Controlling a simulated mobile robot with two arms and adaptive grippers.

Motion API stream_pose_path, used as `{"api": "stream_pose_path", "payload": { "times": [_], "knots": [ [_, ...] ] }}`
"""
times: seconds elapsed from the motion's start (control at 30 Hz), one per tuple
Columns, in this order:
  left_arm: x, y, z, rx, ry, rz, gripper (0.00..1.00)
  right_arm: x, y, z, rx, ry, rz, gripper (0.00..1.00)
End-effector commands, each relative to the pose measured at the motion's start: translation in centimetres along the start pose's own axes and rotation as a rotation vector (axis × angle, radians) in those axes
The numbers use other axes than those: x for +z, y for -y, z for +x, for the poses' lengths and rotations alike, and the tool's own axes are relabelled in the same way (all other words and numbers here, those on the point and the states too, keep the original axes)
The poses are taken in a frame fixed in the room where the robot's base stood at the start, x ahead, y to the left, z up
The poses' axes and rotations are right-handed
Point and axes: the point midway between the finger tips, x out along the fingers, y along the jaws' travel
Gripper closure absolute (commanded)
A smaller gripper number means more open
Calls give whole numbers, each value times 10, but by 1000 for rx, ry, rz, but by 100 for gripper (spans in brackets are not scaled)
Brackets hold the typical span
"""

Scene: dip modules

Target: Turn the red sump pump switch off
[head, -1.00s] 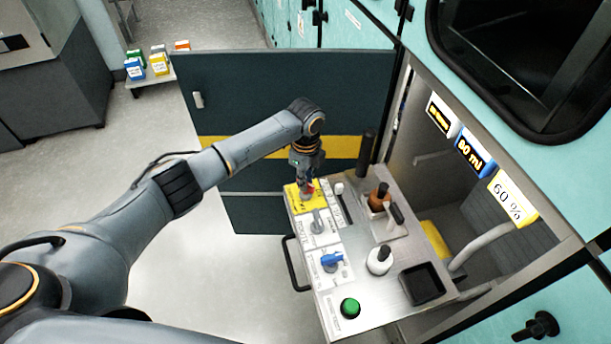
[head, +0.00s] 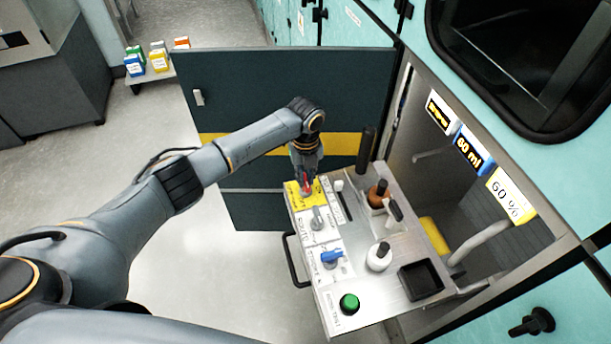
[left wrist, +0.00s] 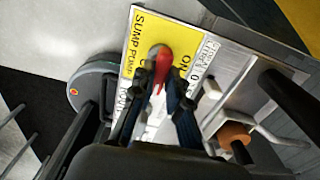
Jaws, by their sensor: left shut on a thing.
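The red sump pump switch (head: 306,186) sits on a yellow label (head: 292,196) at the far left corner of the metal panel (head: 398,262). In the left wrist view the red handle (left wrist: 162,68) stands out from a round grey base on the yellow label (left wrist: 143,40), which reads "SUMP PUMP" and "ON". My left gripper (head: 306,178) reaches down from above and is shut on the red handle. Its fingers (left wrist: 160,88) lie on both sides of the handle in the left wrist view and hide part of the label. My right gripper is not in view.
A grey switch (head: 318,216), a blue switch (head: 331,257) and a green button (head: 349,303) line the panel's left side. Bottles, including a brown one (head: 378,193) and a white one (head: 379,257), stand close by. A dark open door (head: 270,90) is behind the gripper.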

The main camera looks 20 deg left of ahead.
Motion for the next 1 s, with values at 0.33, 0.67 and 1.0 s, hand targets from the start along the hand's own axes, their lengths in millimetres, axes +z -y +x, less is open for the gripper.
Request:
{"api": "stream_pose_path", "payload": {
  "times": [0.33,0.67,1.0],
  "knots": [
    [0,0,0,-1,-1,28,100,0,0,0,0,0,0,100],
    [0,0,0,0,-1,27,63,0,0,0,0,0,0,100],
    [0,0,-2,0,0,25,62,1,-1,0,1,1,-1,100]
  ]
}}
